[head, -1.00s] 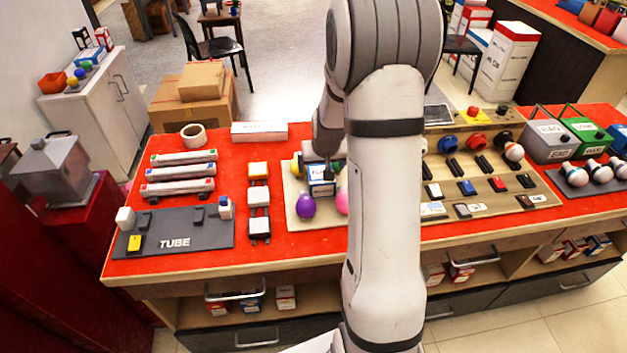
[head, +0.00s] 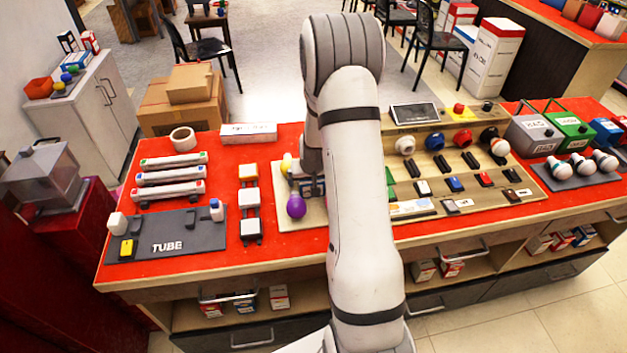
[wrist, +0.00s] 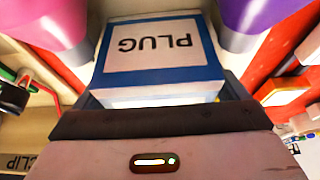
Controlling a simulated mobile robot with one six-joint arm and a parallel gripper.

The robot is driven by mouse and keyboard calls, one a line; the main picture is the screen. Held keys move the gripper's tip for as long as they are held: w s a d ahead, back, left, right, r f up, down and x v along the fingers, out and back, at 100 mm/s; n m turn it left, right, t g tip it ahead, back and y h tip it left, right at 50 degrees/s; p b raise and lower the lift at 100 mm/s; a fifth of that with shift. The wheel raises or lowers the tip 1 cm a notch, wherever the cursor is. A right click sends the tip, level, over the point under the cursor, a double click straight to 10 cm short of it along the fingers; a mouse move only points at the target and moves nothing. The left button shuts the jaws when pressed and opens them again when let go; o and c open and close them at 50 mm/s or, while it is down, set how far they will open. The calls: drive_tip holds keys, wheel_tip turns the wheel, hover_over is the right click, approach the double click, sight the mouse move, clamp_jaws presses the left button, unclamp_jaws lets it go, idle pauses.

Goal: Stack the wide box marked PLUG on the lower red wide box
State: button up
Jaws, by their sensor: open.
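The wide box marked PLUG (wrist: 155,48) is blue with a white label, and its lettering appears upside down in the wrist view. It is close in front of my gripper (wrist: 160,112), between a pink bulb (wrist: 48,18) and a purple bulb (wrist: 262,14). In the head view my gripper (head: 311,178) is low over the pale board on the red table, and my arm hides most of the box. My gripper is open; I cannot see its fingertips clearly. I cannot tell which box is the lower red wide box; red-and-white boxes (head: 279,297) stand on the shelf under the table.
The purple bulb (head: 296,206) stands by my gripper. A grey TUBE tray (head: 185,240) and a column of small blocks (head: 249,198) are to the left. A panel of switches (head: 460,185) is to the right. Red tabletop (head: 285,238) is bare near the front edge.

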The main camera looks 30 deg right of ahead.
drive_tip(key=shift+c, duration=0.2)
drive_tip(key=c, duration=1.2)
